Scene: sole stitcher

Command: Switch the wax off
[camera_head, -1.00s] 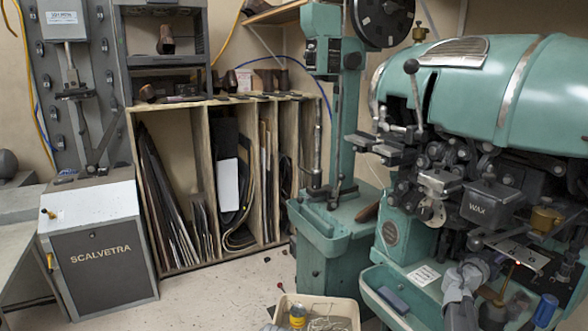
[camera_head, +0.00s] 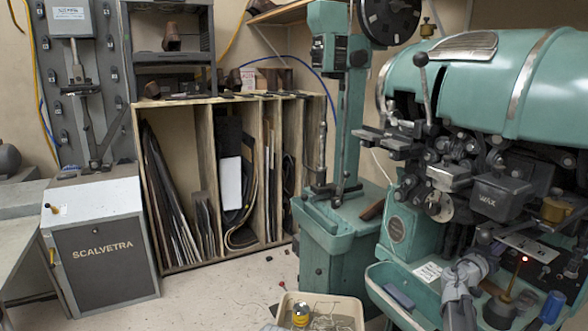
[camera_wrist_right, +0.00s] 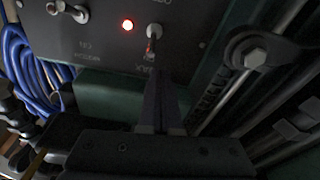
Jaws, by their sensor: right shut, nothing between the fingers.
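A dark box marked WAX (camera_head: 502,195) sits on the front of the green stitching machine (camera_head: 485,85). Below it is a small control panel (camera_head: 528,245) with a lit red lamp (camera_head: 524,259). In the right wrist view the panel (camera_wrist_right: 100,45) fills the top, with the lit red lamp (camera_wrist_right: 128,25) and a metal toggle switch (camera_wrist_right: 154,32) beside it. Upside-down lettering by this switch appears to read WAX. My right gripper (camera_wrist_right: 158,85) is shut and empty, its fingertips just below the switch in that view. Whether they touch it I cannot tell. My left gripper is not in view.
A second toggle (camera_wrist_right: 68,10) is on the panel, left of the lamp. Blue cables (camera_wrist_right: 28,65) hang at the left of the wrist view. A bolted bracket (camera_wrist_right: 255,55) and metal rods are close on the right. A bin (camera_head: 340,300) stands at the bottom.

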